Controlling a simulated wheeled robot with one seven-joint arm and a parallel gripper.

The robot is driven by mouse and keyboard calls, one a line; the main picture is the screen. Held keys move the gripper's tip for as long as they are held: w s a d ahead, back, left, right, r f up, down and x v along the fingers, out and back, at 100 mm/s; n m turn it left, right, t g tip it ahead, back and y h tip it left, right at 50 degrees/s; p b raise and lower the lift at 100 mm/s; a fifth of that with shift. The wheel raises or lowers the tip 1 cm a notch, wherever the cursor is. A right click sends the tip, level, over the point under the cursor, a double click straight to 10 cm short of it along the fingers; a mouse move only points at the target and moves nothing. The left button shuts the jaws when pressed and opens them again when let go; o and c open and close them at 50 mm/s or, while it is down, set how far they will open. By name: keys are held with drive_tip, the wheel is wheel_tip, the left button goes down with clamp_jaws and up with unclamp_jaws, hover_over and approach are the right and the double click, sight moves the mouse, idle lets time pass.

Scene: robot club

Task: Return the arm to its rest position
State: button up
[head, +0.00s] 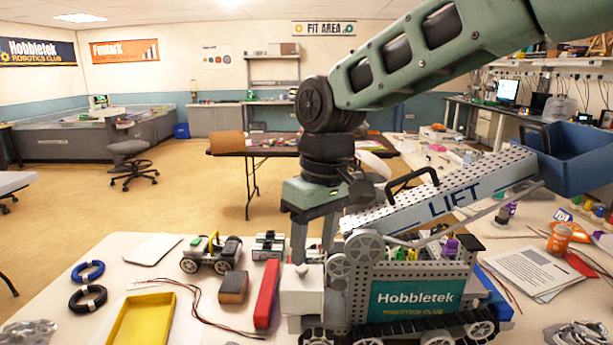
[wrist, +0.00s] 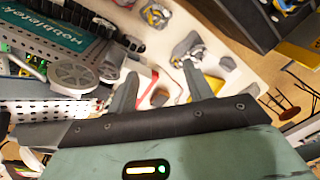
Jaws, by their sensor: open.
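My green arm reaches in from the upper right of the head view and bends down at a dark joint. My gripper (head: 315,260) hangs fingers-down over the table, behind and beside the tracked Hobbletek robot (head: 415,298). In the wrist view my gripper (wrist: 160,85) shows two spread grey fingers with nothing held between them. Beyond the fingers are the white tabletop and small blurred items. Whether a finger touches the robot's side cannot be told.
The robot's LIFT arm (head: 450,190) slopes up to a blue bin (head: 575,155) close to my arm. A yellow tray (head: 140,318), a red block (head: 267,293), a brown block (head: 233,288) and a small wheeled car (head: 211,255) lie left. Open floor lies beyond the table.

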drive_tip(key=s+d+f, duration=0.2)
drive_tip(key=s+d, duration=0.2)
drive_tip(key=s, duration=0.3)
drive_tip(key=s+d+f, duration=0.3)
drive_tip(key=s+d, duration=0.1)
drive_tip(key=s, duration=0.3)
drive_tip(key=s+d+f+m, duration=0.1)
drive_tip(key=s+d+f, duration=0.1)
drive_tip(key=s+d, duration=0.3)
drive_tip(key=shift+s+f+h, duration=0.2)
drive_tip(key=shift+s+h, duration=0.1)
drive_tip(key=shift+s, duration=0.95)
